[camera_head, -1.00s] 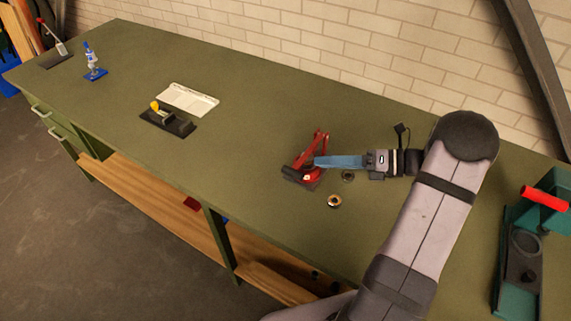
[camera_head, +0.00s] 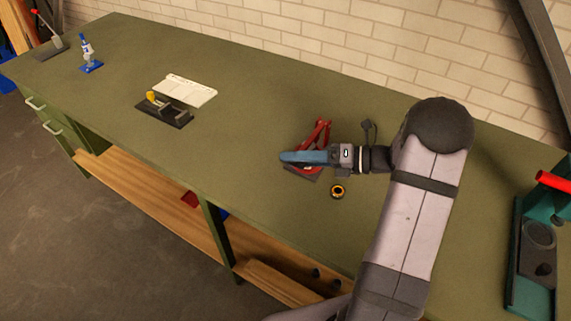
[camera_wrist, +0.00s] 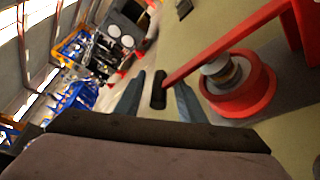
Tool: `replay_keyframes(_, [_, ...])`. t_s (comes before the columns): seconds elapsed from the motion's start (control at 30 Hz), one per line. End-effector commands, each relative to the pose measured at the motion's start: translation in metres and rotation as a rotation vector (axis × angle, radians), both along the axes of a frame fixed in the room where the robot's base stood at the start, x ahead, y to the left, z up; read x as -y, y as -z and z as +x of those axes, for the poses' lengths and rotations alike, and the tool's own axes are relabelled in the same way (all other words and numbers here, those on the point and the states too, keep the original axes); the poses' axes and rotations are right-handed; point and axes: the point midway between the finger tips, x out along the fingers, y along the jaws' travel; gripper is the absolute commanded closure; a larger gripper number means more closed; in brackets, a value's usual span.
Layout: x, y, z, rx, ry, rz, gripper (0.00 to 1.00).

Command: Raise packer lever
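A red lever mechanism (camera_head: 319,135) sits on a dark base plate on the green workbench, in the middle right of the head view. My gripper (camera_head: 283,157) is at this mechanism and hides part of it. In the wrist view the red lever arm (camera_wrist: 225,45) slants down to a black tip (camera_wrist: 159,90). That tip appears between the two blue-grey fingers of my gripper (camera_wrist: 158,82), with gaps showing on both sides. The fingers are open. A red ring with a metal pivot (camera_wrist: 240,85) is just right of the fingers.
A small round part (camera_head: 338,191) lies in front of the mechanism. A yellow-knobbed device (camera_head: 165,108), a white sheet (camera_head: 186,90) and a blue device (camera_head: 88,55) stand left. A teal device with a red handle (camera_head: 553,182) stands right. The middle of the workbench (camera_head: 240,140) is clear.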

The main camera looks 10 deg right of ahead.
Motion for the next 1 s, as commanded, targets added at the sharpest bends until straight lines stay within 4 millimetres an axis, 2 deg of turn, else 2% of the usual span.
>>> replay_keyframes(0.03, [-0.007, 0.005, 0.002, 0.001, -0.003, -0.001, 0.64])
replay_keyframes(0.2, [-0.020, 0.006, 0.009, 0.001, -0.003, -0.001, 0.64])
replay_keyframes(0.63, [-0.025, 0.006, 0.012, 0.000, 0.001, -0.001, 0.64])
replay_keyframes(0.7, [-0.025, 0.006, 0.012, 0.000, 0.000, 0.000, 0.81])
replay_keyframes(0.8, [-0.025, 0.006, 0.012, 0.001, 0.000, 0.000, 1.00])
replay_keyframes(1.0, [-0.025, 0.004, 0.012, -0.001, -0.001, 0.001, 1.00])
